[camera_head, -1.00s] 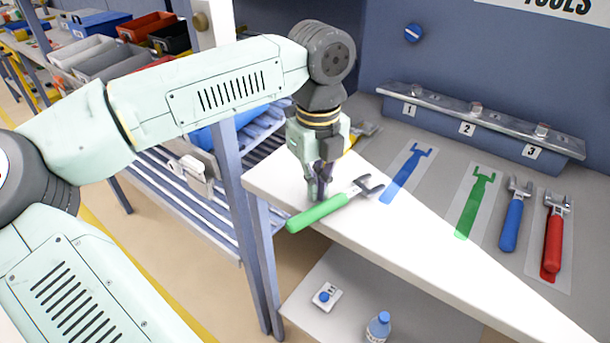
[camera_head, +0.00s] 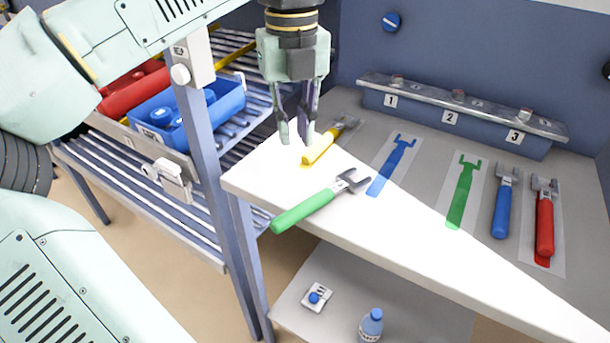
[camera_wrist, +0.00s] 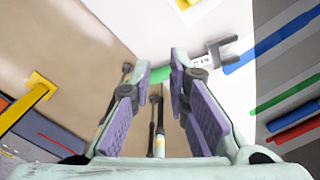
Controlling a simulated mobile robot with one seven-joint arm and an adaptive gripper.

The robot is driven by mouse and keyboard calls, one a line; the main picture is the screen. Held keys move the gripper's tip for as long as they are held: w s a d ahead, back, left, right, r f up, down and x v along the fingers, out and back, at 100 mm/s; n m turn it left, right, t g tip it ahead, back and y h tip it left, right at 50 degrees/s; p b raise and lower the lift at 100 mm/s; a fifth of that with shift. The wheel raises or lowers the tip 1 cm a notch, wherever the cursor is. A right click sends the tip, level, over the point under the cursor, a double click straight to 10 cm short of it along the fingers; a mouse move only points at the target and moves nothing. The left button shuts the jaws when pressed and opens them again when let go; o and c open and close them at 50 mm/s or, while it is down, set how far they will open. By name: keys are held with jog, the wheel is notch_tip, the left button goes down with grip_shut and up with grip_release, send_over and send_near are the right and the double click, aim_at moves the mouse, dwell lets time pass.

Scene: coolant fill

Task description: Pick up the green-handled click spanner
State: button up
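The green-handled click spanner (camera_head: 312,204) lies on the white front part of the bench near its left corner. Its green handle points to the front left and its grey open jaw to the back right. My gripper (camera_head: 294,140) is above the bench, behind and above the spanner, fingers pointing down, apart and empty. In the wrist view the spanner (camera_wrist: 197,67) shows beyond the open fingertips (camera_wrist: 162,72); part of its handle is hidden behind a finger.
A yellow-handled spanner (camera_head: 320,148) lies close behind my fingers. Blue (camera_head: 502,210) and red (camera_head: 545,225) spanners lie at right. Blue (camera_head: 391,165) and green (camera_head: 466,190) outlines are bare. A numbered rail (camera_head: 450,115) stands behind. A bottle (camera_head: 371,325) is on the lower shelf.

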jog(key=o, duration=0.4)
jog(key=s+d+m, duration=0.1)
jog(key=m, duration=0.2)
jog(key=s+m, duration=0.1)
jog(key=m, duration=0.2)
jog(key=s+d+m, duration=0.1)
jog(key=m, duration=0.2)
jog(key=shift+s+d+r, duration=0.15)
jog(key=shift+d+r, duration=0.1)
jog(key=shift+d, duration=0.1)
jog(key=shift+o, duration=0.7)
jog(key=m, duration=0.2)
jog(key=s+m, duration=0.1)
jog(key=shift+d+r+m, duration=0.1)
jog(key=shift+d+m, duration=0.15)
jog(key=shift+m, duration=0.15)
send_over(317, 197)
jog(key=shift+m, duration=0.4)
notch_tip(317, 197, down, 5)
jog(key=shift+f, duration=0.2)
jog(key=shift+f+p, duration=0.85)
jog(key=shift+f, duration=1.85)
